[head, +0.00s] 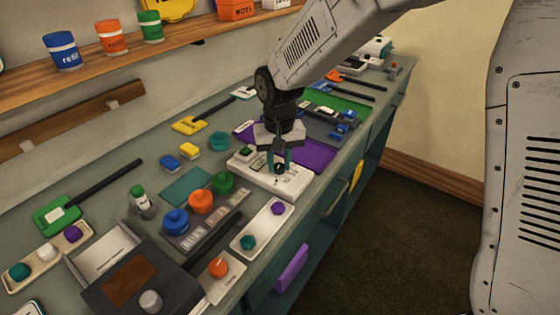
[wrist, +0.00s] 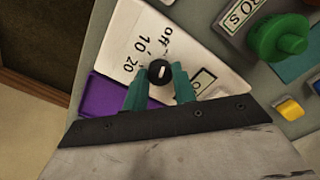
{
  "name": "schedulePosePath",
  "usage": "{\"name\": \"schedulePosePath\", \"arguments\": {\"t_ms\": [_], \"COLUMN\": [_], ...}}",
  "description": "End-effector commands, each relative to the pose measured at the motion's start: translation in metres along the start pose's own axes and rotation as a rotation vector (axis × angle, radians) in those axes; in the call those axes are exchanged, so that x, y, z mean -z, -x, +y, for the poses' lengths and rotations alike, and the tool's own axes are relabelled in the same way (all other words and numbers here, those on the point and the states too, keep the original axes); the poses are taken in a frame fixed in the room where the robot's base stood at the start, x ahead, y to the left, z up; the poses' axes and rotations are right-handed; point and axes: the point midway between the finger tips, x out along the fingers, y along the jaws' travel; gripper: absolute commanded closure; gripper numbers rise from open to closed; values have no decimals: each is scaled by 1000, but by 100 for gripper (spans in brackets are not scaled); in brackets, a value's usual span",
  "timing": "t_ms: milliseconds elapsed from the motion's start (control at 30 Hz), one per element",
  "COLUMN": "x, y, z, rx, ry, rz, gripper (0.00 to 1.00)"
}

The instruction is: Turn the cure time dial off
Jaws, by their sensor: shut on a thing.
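The cure time dial is a small black knob (wrist: 160,72) with a short white mark. It sits on a white panel (wrist: 195,40) printed with "off", "10" and "20" beside the knob. I cannot tell which label the mark points at. In the head view the same panel (head: 298,187) lies near the counter's front edge. My gripper (head: 279,166) reaches down onto the panel. Its teal fingers, also in the wrist view (wrist: 159,76), are shut on the knob, one on each side. In the head view the fingers partly hide the knob.
A purple mat (head: 315,151) lies behind the panel. Blue, orange and green round knobs (head: 201,201) stand left of it. A white tray (head: 262,230) with a purple and a teal piece is in front.

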Motion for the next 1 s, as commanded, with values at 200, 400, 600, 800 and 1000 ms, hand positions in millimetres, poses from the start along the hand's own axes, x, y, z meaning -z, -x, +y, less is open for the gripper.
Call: {"name": "schedulePosePath", "arguments": {"t_ms": [200, 400, 600, 800, 1000], "x": [-3, -4, -4, -2, -1], "y": [-2, -2, -2, -1, 1], "z": [0, 0, 0, 0, 1], "rx": [-2, -2, -2, -1, -1], "ry": [-39, -45, -44, -44, -45], "rz": [-10, -10, -11, -7, -4], "gripper": [96, 96, 96, 51, 51]}}
